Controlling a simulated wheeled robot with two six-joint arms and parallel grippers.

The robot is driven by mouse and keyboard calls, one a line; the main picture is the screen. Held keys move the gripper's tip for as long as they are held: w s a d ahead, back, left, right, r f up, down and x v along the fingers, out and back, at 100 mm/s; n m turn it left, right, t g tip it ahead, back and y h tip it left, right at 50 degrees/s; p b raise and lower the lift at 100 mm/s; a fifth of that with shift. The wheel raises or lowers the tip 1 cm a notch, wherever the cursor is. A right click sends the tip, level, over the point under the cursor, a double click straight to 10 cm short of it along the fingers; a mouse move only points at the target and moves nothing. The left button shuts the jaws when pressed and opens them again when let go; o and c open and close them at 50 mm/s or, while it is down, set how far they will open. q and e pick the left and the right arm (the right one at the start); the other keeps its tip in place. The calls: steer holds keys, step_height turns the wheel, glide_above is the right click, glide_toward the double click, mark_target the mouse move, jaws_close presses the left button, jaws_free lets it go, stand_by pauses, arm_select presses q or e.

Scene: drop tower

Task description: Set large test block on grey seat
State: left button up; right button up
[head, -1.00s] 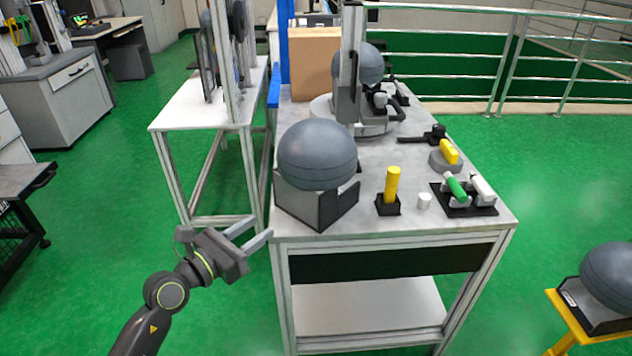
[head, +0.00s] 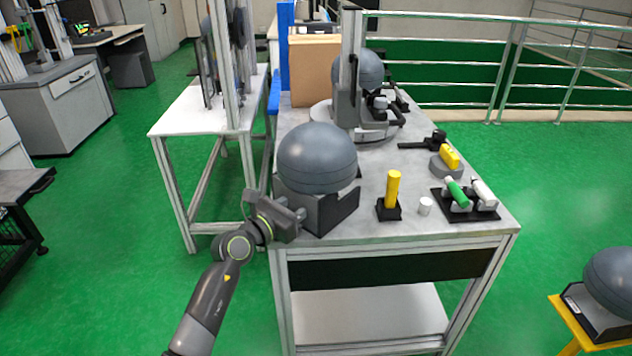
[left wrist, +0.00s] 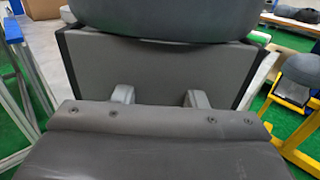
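A large dark grey ball-shaped block (head: 316,157) rests on a grey and black box-like seat (head: 335,212) at the table's near left corner. I cannot tell for certain that these are the task's block and seat. My left gripper (head: 297,213) is at the left side of that seat, below the ball. In the left wrist view, my two fingers (left wrist: 158,97) are spread apart with nothing between them, pointing at the seat's flat grey face (left wrist: 160,66). The ball's underside (left wrist: 165,18) shows above. Contact cannot be told. My right gripper is out of view.
A yellow cylinder (head: 393,188) stands in a black holder, beside a small white cylinder (head: 425,206). A black rack (head: 468,212) holds green and white pieces. A yellow piece (head: 449,157) lies on a round grey base. Another ball (head: 612,280) sits on a yellow stand.

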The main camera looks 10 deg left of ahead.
arm_select(q)
steer(key=shift+x, duration=1.35)
steer(key=shift+c, duration=0.5)
jaws_close()
steer(key=shift+r, duration=0.15)
